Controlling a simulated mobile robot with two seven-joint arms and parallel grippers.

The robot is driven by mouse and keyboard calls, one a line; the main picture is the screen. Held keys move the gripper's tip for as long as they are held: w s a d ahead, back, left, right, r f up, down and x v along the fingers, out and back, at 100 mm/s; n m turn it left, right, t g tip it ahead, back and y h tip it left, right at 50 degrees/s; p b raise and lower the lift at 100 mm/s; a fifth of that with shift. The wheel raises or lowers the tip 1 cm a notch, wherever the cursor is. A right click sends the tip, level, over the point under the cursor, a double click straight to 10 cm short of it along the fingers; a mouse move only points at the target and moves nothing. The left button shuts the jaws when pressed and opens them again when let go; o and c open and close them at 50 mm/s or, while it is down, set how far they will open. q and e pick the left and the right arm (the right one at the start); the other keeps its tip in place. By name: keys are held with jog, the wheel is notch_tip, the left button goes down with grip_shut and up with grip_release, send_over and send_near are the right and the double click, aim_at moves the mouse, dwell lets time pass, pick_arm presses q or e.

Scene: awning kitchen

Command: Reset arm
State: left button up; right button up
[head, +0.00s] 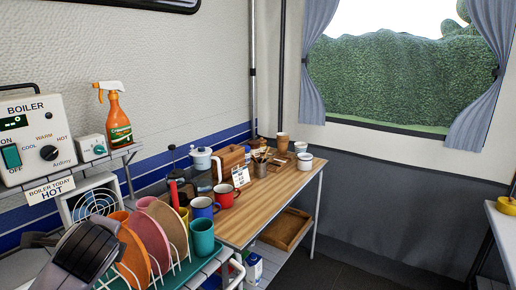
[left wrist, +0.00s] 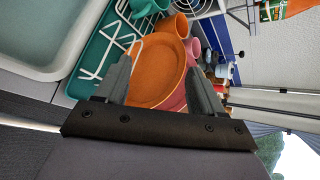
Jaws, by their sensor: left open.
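My left gripper (head: 40,240) is at the lower left of the head view, over the left side of the dish rack. In the left wrist view my left gripper (left wrist: 162,72) is open, its two grey fingers spread apart. An orange plate (left wrist: 158,72) shows in the gap between the fingers. I cannot tell whether the fingers touch it. My right gripper is not in view.
The teal dish rack (head: 180,274) holds several plates and mugs. A boiler (head: 35,135) and an orange spray bottle (head: 117,120) are behind it. A wooden table (head: 262,205) with mugs and a white pot stands to the right. The floor beyond is clear.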

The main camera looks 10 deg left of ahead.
pick_arm(q)
jog(key=s+d+f+n+g+h, duration=0.25)
jog(key=s+d+f, duration=0.3)
jog(key=f, duration=0.45)
jog(key=s+d+f+n+g+h, duration=0.1)
jog(key=s+d+f+n+h, duration=0.1)
jog(key=s+f+n, duration=0.35)
jog(key=s+d+f+n+g+h, duration=0.1)
jog(key=s+d+f+n, duration=0.15)
jog(key=s, duration=0.55)
jog(key=s+d+f+n+g+h, duration=0.1)
jog(key=s+d+f+n+h, duration=0.1)
jog(key=s+f+n, duration=0.4)
jog(key=w+d+f+m+t+h, duration=0.1)
jog(key=w+d+f+t, duration=0.1)
jog(key=w+f+t, duration=0.4)
jog(key=shift+d+f+m+t, duration=0.3)
jog(key=shift+d+m+t, duration=0.05)
jog(key=shift+t, duration=0.2)
